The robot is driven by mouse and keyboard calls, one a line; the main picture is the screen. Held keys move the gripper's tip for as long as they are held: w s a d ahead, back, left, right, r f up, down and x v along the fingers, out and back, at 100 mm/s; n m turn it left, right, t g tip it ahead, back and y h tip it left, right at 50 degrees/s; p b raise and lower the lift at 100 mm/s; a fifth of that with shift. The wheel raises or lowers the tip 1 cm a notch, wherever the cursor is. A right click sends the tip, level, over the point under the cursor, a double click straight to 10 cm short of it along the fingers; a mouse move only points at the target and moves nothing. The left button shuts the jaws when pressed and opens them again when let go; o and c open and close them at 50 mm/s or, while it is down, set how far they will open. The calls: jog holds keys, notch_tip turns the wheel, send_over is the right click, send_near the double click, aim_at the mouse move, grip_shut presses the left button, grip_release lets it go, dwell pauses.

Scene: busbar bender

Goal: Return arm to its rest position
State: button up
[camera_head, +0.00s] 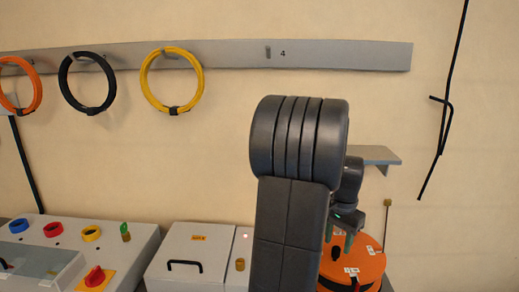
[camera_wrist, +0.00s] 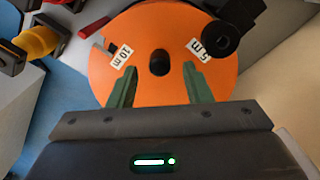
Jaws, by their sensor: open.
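My arm stands raised in the middle of the head view, its dark links hiding part of the wall and bench. My gripper (camera_head: 342,243) is at the lower right of that view, pointing down over an orange disc (camera_head: 362,266). In the wrist view my gripper (camera_wrist: 156,85) shows two green fingers spread apart, with nothing between them but the orange disc face (camera_wrist: 150,30) beyond. The disc has a dark centre hole, labels "10 m" and "5 m", and a black knob (camera_wrist: 207,40). Whether the fingers touch the disc, I cannot tell.
A grey wall rail (camera_head: 230,58) carries orange, black and yellow coils (camera_head: 172,80); the hook by "4" is empty. A control panel (camera_head: 60,250) with coloured buttons and a grey box (camera_head: 190,255) stand at lower left. A small shelf (camera_head: 375,154) is behind my arm. Wall space at right is mostly clear.

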notch_tip(320, 180, down, 2)
jog(key=shift+f, duration=0.1)
jog(key=shift+d+f, duration=0.1)
jog(key=shift+f, duration=0.05)
jog(key=shift+s+d+n+b, duration=0.2)
jog(key=shift+s+n, duration=0.05)
jog(key=shift+n, duration=0.4)
jog(key=shift+s+d+n+b, duration=0.2)
jog(key=shift+n, duration=0.45)
